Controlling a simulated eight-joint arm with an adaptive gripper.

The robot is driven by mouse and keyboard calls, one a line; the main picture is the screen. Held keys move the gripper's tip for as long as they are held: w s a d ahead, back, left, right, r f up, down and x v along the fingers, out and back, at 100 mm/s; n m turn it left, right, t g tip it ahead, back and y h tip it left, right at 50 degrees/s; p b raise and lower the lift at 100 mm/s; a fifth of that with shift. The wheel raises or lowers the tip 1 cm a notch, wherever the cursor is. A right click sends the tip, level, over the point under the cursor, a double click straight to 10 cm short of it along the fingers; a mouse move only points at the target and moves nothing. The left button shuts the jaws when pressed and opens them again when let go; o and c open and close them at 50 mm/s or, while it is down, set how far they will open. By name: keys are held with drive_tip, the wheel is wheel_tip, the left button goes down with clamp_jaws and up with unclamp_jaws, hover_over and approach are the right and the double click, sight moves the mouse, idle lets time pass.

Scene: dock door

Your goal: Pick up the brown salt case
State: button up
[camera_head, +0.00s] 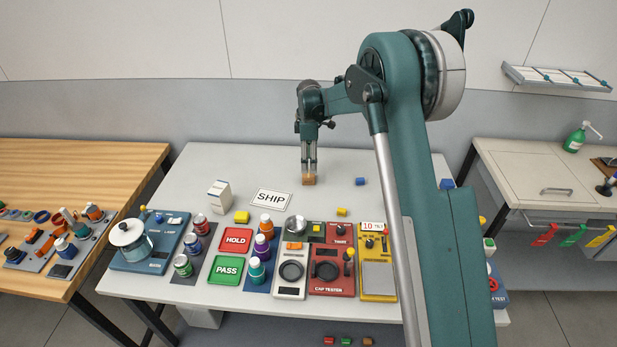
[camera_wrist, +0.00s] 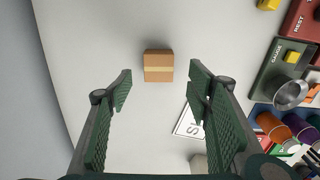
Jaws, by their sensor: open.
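The brown salt case (camera_head: 309,181) is a small tan box on the white table, behind and to the right of the SHIP card. In the wrist view the case (camera_wrist: 158,66) shows a paler band across its middle and lies just beyond the fingertips, between their lines. My gripper (camera_head: 309,168) points down above the case in the head view. In the wrist view my gripper (camera_wrist: 160,80) has its two green fingers wide apart with nothing between them. The head view does not show clearly whether the fingers touch the case.
The SHIP card (camera_head: 271,199) lies to the left and nearer. A blue block (camera_head: 360,181) is to the right, and yellow blocks (camera_head: 242,217) (camera_head: 342,211) lie nearer. A white box (camera_head: 219,195) stands at left. Testers and bottles (camera_head: 262,245) fill the front. The table around the case is clear.

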sight(308, 175)
drive_tip(key=shift+w+a+f, duration=0.15)
drive_tip(key=shift+a+f, duration=0.05)
drive_tip(key=shift+f, duration=0.15)
drive_tip(key=shift+f, duration=1.25)
drive_tip(key=shift+d+f, duration=0.1)
drive_tip(key=shift+f, duration=2.5)
drive_tip(key=c, duration=1)
